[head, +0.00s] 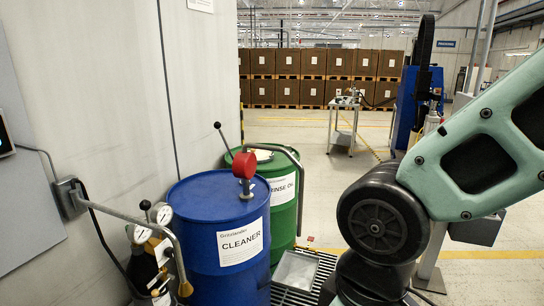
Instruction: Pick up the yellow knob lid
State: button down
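I cannot make out a yellow knob lid for certain. A tiny orange-yellow spot (310,239) shows near the floor behind the grating, too small to identify. A pale yellowish flat thing (263,154) lies on top of the green drum (285,200), partly hidden by the pump parts. My arm comes in from the right and bends down at a dark round joint, out through the bottom edge. My gripper is out of view, so its state and what it may hold do not show.
A blue drum (215,210) labelled CLEANER, with a red pump head (245,165), stands before the green drum. Gauges (162,214) and a bent metal pipe are at left by the wall. A grey tray (296,270) sits on a dark grating (325,265). A cart (343,125) stands farther back.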

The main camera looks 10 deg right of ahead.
aim_at(263, 155)
jog(key=i+l+u, duration=0.15)
jog(key=l+u, duration=0.35)
jog(key=l, duration=0.75)
jog(key=l+u, duration=0.5)
jog(key=l, duration=0.75)
jog(key=i+l+u, duration=0.25)
jog(key=l, duration=0.25)
jog(key=i+l+u, duration=0.1)
jog(key=l+u, duration=0.15)
jog(key=l, duration=0.3)
jog(key=i+l+u, duration=0.1)
jog(key=l+u, duration=0.15)
jog(key=l, duration=0.3)
jog(key=l+u, duration=0.25)
jog(key=l, duration=0.35)
jog(key=i+l+u, duration=0.2)
jog(key=l, duration=0.15)
jog(key=i+l+u, duration=0.15)
jog(key=l, duration=0.2)
